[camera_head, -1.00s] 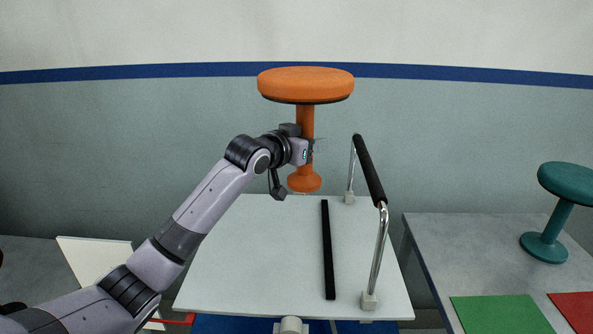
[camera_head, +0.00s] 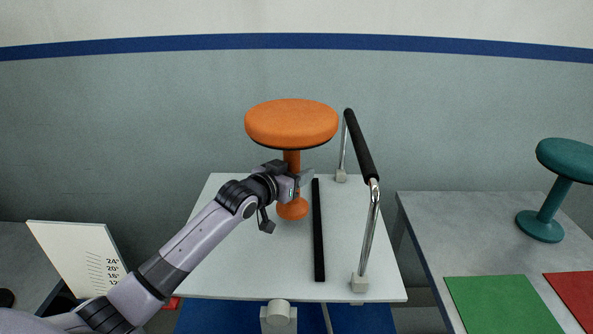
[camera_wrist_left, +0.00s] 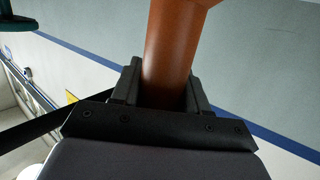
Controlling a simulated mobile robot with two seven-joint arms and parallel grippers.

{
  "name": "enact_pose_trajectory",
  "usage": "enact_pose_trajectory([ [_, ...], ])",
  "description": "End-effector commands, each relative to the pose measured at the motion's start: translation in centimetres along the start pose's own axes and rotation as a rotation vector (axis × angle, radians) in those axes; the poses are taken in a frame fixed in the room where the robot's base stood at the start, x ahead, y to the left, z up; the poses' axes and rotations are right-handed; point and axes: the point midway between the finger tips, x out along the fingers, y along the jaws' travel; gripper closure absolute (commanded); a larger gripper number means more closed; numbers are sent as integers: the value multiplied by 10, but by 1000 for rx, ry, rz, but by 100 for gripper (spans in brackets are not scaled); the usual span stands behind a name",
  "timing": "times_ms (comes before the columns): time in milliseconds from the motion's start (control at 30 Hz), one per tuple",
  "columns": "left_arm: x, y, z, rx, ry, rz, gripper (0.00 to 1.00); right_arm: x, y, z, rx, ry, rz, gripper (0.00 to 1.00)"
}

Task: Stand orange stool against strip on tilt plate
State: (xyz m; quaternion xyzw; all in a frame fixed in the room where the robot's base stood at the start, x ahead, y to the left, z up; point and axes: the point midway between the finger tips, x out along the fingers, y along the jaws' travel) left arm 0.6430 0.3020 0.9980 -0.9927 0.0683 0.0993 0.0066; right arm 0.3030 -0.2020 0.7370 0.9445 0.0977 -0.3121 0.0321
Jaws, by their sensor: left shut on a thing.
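The orange stool (camera_head: 292,124) is upright over the white tilt plate (camera_head: 255,265), with its round base to the left of the black strip (camera_head: 318,230). A small gap shows between base and strip; I cannot tell whether the base touches the plate. My left gripper (camera_head: 300,182) is shut on the stool's stem, below the seat. The stem also shows between the fingers in the left wrist view (camera_wrist_left: 170,50). My right gripper is not in view.
A metal rail with a black grip (camera_head: 361,150) stands along the plate's right side. A grey table (camera_head: 420,215) at right holds a teal stool (camera_head: 552,200), a green mat (camera_head: 502,303) and a red mat (camera_head: 577,292). A white angle scale board (camera_head: 70,250) stands at left.

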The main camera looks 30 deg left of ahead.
Motion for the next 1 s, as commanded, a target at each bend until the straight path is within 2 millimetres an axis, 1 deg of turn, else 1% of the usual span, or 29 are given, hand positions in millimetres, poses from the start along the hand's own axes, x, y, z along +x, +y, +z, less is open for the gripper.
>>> enact_pose_trajectory([
  [33,0,0,2,1,14,1,100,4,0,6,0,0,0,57],
  [300,3,1,30,1,13,2,100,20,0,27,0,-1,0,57],
  [400,3,1,32,1,14,3,100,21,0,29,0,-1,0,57],
  [767,3,1,33,1,13,3,100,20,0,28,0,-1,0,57],
  [800,3,1,39,1,-2,2,46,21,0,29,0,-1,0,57],
  [833,3,1,39,1,-2,2,36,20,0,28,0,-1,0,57],
  [867,3,1,39,1,-2,3,30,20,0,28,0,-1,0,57],
  [1000,3,2,39,1,-2,3,30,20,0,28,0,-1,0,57],
])
